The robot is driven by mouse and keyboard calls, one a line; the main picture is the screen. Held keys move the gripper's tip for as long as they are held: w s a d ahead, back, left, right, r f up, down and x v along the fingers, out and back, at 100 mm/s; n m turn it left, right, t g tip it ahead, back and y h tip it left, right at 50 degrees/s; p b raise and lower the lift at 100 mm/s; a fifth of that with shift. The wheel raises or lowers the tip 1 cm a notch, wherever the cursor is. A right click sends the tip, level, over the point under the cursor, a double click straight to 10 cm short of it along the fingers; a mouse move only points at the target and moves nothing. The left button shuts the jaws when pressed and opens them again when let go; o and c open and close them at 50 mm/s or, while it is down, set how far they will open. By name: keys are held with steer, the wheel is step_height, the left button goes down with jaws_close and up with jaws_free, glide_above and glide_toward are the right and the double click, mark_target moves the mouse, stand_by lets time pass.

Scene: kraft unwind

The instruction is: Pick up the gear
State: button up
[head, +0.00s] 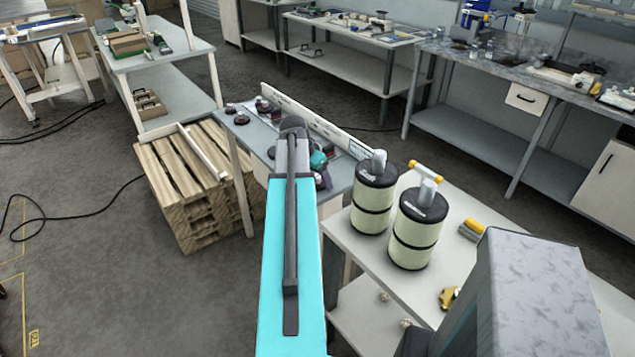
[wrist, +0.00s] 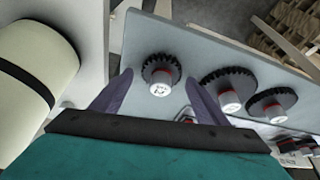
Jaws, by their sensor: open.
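In the wrist view a dark toothed gear (wrist: 149,69) with a grey hub and a red ring sits on a grey bench top (wrist: 200,55). My gripper (wrist: 159,77) is open, with one purple finger on each side of this gear in the picture. I cannot tell how far above it the fingers are. Two more dark gears (wrist: 237,76) (wrist: 284,95) with grey, red-ringed hubs stand to the right. In the head view my gripper (head: 319,170) is partly hidden behind my arm, over the bench with the gears.
In the head view two cream canisters (head: 374,197) (head: 416,230) with black lids stand on a white table (head: 466,258) to the right of my arm. One canister shows at the wrist view's left. A stack of wooden pallets (head: 185,190) stands left of the bench. A white rail (head: 312,121) runs along the bench's back.

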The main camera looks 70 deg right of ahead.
mark_target(317, 176)
stand_by(0.4)
steer(key=c, duration=1.5)
steer(key=shift+c, duration=0.2)
steer(key=shift+r, duration=0.2)
steer(key=shift+r+b, duration=0.85)
steer(key=shift+r, duration=0.7)
steer(key=w+a+b, duration=0.2)
steer(key=a, duration=0.5)
steer(key=w+a+r+b, duration=0.1)
steer(key=w+a, duration=0.2)
steer(key=a, duration=0.5)
steer(key=shift+a+r+b, duration=0.15)
steer(key=shift+r+b, duration=0.1)
steer(key=shift+b, duration=0.1)
